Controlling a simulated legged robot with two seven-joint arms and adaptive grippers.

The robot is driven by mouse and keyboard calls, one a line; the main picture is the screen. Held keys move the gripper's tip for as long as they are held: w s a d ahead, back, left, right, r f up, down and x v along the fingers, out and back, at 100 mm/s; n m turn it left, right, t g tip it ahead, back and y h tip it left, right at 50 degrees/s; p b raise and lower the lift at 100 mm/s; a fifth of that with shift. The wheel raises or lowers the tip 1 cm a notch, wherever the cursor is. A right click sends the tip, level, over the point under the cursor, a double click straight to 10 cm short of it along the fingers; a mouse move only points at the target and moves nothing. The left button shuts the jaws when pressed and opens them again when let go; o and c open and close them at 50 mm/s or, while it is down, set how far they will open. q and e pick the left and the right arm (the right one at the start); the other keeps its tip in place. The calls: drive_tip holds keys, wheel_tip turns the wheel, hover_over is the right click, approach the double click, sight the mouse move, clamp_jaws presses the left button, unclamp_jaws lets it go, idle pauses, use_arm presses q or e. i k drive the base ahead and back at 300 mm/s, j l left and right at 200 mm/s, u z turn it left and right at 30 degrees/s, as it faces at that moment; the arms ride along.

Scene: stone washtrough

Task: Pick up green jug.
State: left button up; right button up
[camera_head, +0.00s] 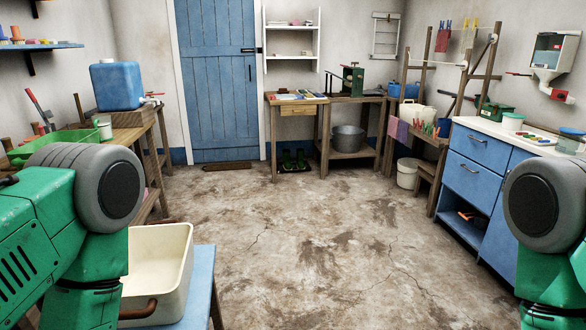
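I cannot make out a clear green jug. A dark green object with an arm or handle (352,80) stands on the wooden table at the back, but it looks more like a small machine. A green tray or basin (60,146) lies on the left workbench, partly hidden behind my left arm. A green box (496,112) sits near the back end of the white counter on the right. Upper parts of both my arms show at the lower left and lower right. Neither gripper is in view.
A cream basin (158,262) stands on a blue stand (199,290) close in front. A blue canister (116,86) is on the left bench. A blue cabinet (476,178) stands on the right. A metal bucket (347,138) sits under the back table. The middle floor (300,220) is clear.

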sight(101, 122)
drive_tip(key=i+l+z, duration=0.25)
drive_tip(key=i, duration=0.7)
drive_tip(key=i+l+z, duration=0.1)
drive_tip(key=i+z, duration=0.15)
drive_tip(key=i, duration=0.75)
drive_tip(key=i+j+u, duration=0.2)
drive_tip(key=i+u, duration=0.65)
drive_tip(key=i+l+u, duration=0.2)
drive_tip(key=i+u, duration=0.25)
drive_tip(key=i, duration=0.15)
drive_tip(key=i+l+u, duration=0.4)
drive_tip(key=i+j, duration=0.1)
